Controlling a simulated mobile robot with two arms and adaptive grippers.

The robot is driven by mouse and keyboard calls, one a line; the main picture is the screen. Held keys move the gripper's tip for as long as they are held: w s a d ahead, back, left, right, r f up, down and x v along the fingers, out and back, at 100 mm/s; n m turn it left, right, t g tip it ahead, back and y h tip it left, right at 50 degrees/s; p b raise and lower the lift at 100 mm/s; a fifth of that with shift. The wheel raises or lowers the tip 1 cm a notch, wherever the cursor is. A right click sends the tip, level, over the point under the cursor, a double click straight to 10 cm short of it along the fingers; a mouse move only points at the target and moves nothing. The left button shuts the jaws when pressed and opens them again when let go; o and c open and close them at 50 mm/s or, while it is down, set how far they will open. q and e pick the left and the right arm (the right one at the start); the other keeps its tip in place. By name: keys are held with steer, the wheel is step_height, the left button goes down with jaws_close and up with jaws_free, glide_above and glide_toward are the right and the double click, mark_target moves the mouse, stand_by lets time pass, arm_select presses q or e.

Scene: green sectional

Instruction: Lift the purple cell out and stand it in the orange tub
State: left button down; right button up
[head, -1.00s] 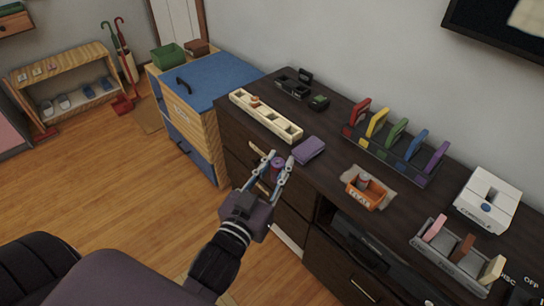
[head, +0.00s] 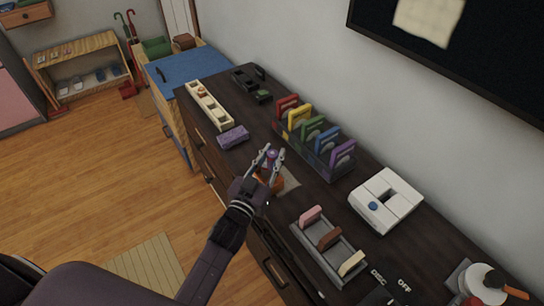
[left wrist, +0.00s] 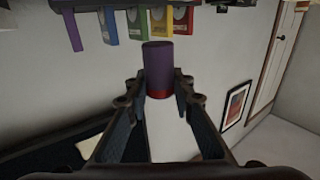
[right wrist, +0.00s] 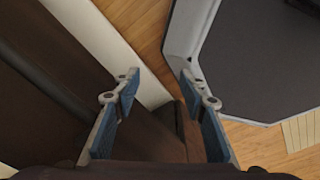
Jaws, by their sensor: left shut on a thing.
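The purple cell (head: 271,157), a small cylinder with a red band at one end, is held between the fingers of my left gripper (head: 270,153). In the left wrist view the cell (left wrist: 158,68) sits between both fingertips. The orange tub (head: 277,185) is on the dresser, mostly hidden behind my left gripper. The cell appears above or near the tub; the height gap cannot be told, and the tub's inside is hidden. My right gripper (right wrist: 158,85) is open and empty, seen only in the right wrist view.
A cream slotted tray (head: 216,113) with a small cell in it and a purple block (head: 233,137) lie left of the tub. A rack of coloured panels (head: 318,157) stands behind it. A grey tray (head: 337,262) and a white box (head: 385,202) are to the right.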

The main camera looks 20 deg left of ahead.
arm_select(q)
steer(key=shift+a+f+b, duration=0.25)
steer(key=shift+f+b, duration=0.1)
steer(key=shift+f, duration=0.25)
steer(key=shift+d+f+b, duration=0.1)
steer(key=shift+f+b, duration=0.35)
steer(key=shift+b, duration=0.25)
steer(key=shift+f+b, duration=0.95)
steer(key=shift+b, duration=0.05)
steer(key=shift+f+b, duration=1.05)
steer(key=shift+f, duration=0.55)
arm_select(e)
step_height(320, 180, down, 6)
steer(key=shift+a, duration=0.3)
arm_select(q)
steer(key=c, duration=1.6)
jaws_free()
arm_select(e)
steer(key=shift+s+a+f, duration=0.1)
steer(key=shift+a, duration=0.15)
steer(key=shift+d, duration=0.1)
arm_select(q)
steer(key=s+a, duration=0.1)
steer(key=s, duration=1.1)
